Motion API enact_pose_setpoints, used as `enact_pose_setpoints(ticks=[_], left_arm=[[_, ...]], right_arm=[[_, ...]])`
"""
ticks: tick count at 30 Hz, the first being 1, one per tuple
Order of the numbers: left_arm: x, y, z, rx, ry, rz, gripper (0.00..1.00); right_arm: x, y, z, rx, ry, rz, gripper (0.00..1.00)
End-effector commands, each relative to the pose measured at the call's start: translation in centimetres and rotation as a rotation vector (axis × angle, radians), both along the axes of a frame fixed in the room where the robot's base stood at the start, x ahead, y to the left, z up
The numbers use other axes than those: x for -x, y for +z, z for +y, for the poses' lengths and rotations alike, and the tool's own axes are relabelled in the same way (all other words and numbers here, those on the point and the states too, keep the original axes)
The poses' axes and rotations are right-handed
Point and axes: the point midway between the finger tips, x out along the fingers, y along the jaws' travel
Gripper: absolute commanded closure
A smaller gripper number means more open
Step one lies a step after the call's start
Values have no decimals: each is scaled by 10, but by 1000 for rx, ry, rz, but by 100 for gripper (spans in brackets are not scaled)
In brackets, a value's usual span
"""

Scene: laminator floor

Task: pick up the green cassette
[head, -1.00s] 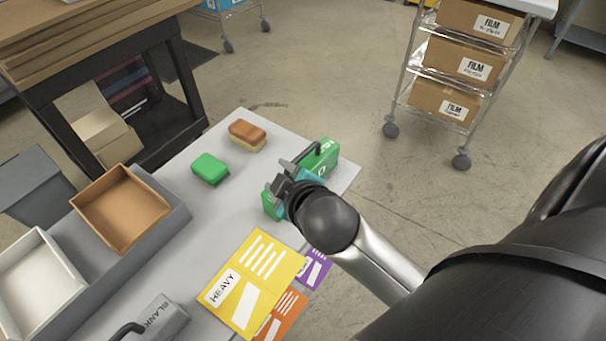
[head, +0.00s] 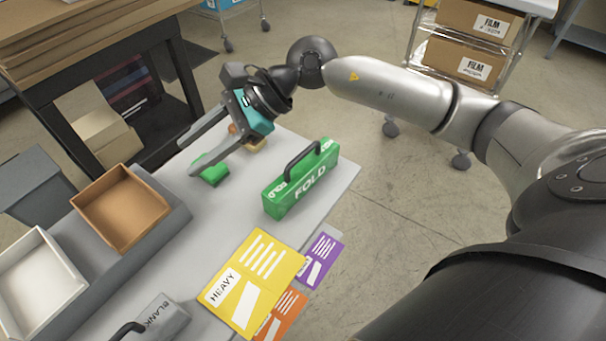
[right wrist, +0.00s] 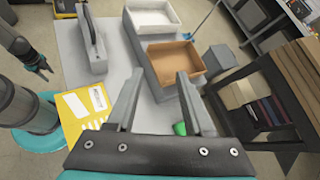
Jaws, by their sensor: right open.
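The green cassette (head: 302,182), marked FOLD and with a dark top handle, stands upright on the grey table near its right edge. My right gripper (head: 190,158) is open and empty, left of the cassette and apart from it. Its fingers reach over a small green block (head: 213,174) and partly hide it. In the right wrist view, the open fingers (right wrist: 160,75) point towards the trays, and the green block (right wrist: 180,129) shows between them. The cassette is not visible there. My left gripper (right wrist: 38,68) appears small at the left of the wrist view; its jaws are unclear.
A brown tray (head: 130,240) and a white tray (head: 72,266) sit at the left. A grey BLANK cassette (head: 172,318) stands in front. A yellow HEAVY card (head: 262,303) lies over orange and purple cards. An orange-brown block is mostly hidden behind my gripper.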

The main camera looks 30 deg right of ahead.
Motion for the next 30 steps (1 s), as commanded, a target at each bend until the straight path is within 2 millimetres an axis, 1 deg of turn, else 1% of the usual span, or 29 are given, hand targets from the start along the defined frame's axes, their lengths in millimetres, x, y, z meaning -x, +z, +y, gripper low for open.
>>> enact_pose_setpoints(ticks=[1, 2, 3, 5, 6, 9, 12, 15, 17, 20, 24, 27, 30], left_arm=[[-1, 0, 0, 0, 0, -1, 53], [-1, 0, 0, 0, 0, -1, 53], [-1, 0, 0, 0, 0, -1, 53], [-1, 0, 0, 0, 0, -1, 53], [-1, 0, 0, 0, 0, -2, 53], [-1, 0, 0, 0, 0, -2, 53], [-1, 0, 0, 0, 0, -2, 53], [-1, 0, 0, 0, 0, -2, 53], [-1, 0, 0, 0, 0, -2, 53], [-2, 0, 0, 1, 0, -3, 53], [-2, -1, 0, 1, 0, -3, 53], [-2, -1, 0, 1, 0, -3, 53], [-2, -2, 0, 1, 0, -3, 53]], right_arm=[[-7, -10, -29, 151, 26, -41, 48], [-9, -17, -46, 241, 46, -57, 48], [-12, -24, -70, 354, 67, -72, 48], [-15, -30, -105, 508, 91, -82, 48], [-16, -32, -128, 601, 103, -82, 48], [-17, -31, -176, 782, 123, -67, 48], [-15, -27, -208, 894, 130, -45, 48], [-13, -28, -223, 949, 137, -30, 48], [-14, -33, -226, 959, 139, -24, 48], [-16, -51, -225, 962, 140, -21, 48], [-22, -81, -223, 958, 141, -21, 48], [-26, -100, -221, 957, 140, -23, 48], [-29, -114, -220, 957, 137, -24, 48]])
